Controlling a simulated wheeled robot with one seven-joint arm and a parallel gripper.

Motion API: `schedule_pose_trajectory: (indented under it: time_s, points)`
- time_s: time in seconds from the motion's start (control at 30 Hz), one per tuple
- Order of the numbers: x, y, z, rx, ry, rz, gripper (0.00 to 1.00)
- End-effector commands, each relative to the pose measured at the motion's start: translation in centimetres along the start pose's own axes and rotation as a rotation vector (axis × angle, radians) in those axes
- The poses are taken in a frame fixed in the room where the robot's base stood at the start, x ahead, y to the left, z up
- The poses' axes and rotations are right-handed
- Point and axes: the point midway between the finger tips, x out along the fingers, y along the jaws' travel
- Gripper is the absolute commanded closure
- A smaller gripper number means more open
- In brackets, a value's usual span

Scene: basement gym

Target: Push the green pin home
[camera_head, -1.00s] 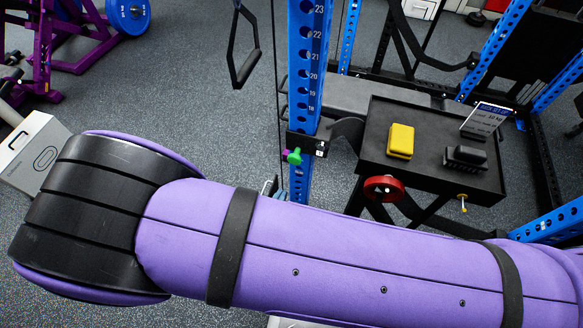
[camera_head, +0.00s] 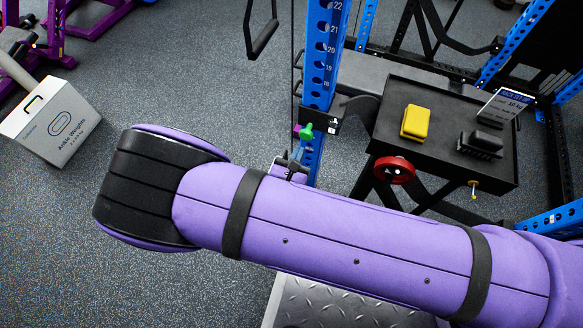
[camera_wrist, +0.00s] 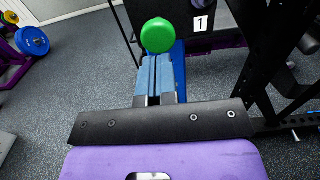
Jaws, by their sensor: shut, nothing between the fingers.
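The green pin (camera_head: 306,130) has a round knob and sits at the black bracket (camera_head: 324,124) on the blue upright (camera_head: 315,80). My gripper (camera_head: 300,156) shows just below the pin in the head view, partly hidden by my purple arm. In the wrist view, my gripper (camera_wrist: 157,62) has its two blue-grey fingers together, with nothing held between them. The green pin's knob (camera_wrist: 158,35) lies straight beyond the fingertips. I cannot tell whether they touch it. The pin's shaft is hidden behind the knob.
A black table (camera_head: 437,150) stands right of the upright, with a yellow block (camera_head: 415,122), a black block and a small sign on it. A red knob (camera_head: 394,170) is at its front. An ankle-weights box (camera_head: 50,120) lies left. Open floor is between.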

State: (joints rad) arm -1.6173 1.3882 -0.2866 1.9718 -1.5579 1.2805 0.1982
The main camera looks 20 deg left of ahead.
Motion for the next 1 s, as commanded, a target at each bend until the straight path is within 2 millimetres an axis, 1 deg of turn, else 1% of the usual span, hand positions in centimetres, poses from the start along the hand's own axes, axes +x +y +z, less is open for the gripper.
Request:
schedule_pose_trajectory:
  time_s: [0.03, 0.1, 0.2, 0.4, 0.73, 1.0]
  points:
    - [0.8, 0.0, 0.0, 0.0, -0.001, 0.0, 1.0]
    - [1.7, 0.0, 0.0, 0.0, -0.002, -0.001, 1.0]
    - [2.6, 0.0, 0.0, 0.0, 0.0, 0.0, 1.0]
    - [3.4, 0.1, 0.0, 0.0, 0.0, 0.001, 1.0]
    - [3.6, 0.1, 0.0, 0.001, 0.0, 0.0, 1.0]
    - [6.3, 0.0, 0.0, 0.0, 0.0, -0.001, 1.0]
